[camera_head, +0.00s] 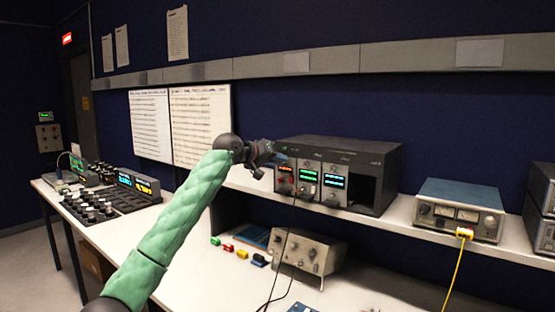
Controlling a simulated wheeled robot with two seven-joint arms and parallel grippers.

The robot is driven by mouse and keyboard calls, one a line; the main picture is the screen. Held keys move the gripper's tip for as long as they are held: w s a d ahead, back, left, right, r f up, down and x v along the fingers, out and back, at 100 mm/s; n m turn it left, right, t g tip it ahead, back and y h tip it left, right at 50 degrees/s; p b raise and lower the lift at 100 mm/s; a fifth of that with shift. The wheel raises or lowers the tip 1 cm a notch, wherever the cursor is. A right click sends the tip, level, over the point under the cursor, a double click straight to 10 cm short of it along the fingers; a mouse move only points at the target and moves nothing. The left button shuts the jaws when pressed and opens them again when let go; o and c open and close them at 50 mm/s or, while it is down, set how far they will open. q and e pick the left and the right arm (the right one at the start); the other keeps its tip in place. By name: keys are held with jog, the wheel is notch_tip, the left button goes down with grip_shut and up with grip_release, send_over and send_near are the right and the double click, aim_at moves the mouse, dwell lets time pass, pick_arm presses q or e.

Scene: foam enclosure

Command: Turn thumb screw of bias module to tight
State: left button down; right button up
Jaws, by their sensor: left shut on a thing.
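A dark rack unit (375,160) stands on the raised shelf. Several plug-in modules with lit displays sit in the left part of its front: a red-display module (285,180), a green-display module (306,181) and a blue-display module (333,185). I cannot read which is the bias module. My left gripper (280,160) is at the top of the red-display module, at the rack's left front corner. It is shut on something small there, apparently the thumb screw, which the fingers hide. My right gripper is not in view.
A grey instrument (305,250) with knobs stands on the bench below, beside small coloured blocks (243,254). Black cables hang in front of the modules. A blue-topped meter box (460,205) with a yellow cable stands right. The shelf between rack and meter box is clear.

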pick_arm(q)
jog(key=shift+s+d+m+t+y+p, duration=0.15)
jog(key=shift+m+t+y+p, duration=0.25)
jog(key=shift+m+y, duration=0.7)
jog(key=shift+s+d+m+t+y+p, duration=0.15)
jog(key=shift+m+t+y+p, duration=0.3)
jog(key=shift+m, duration=1.15)
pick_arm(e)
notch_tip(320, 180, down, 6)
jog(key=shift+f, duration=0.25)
pick_arm(q)
jog(key=shift+w+y, duration=0.1)
jog(key=shift+y, duration=0.15)
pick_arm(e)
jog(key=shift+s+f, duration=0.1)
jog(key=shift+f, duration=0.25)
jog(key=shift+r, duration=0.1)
pick_arm(q)
jog(key=c, duration=1.3)
grip_release()
jog(key=shift+w, duration=0.1)
jog(key=shift+c, duration=0.2)
jog(key=shift+a, duration=0.1)
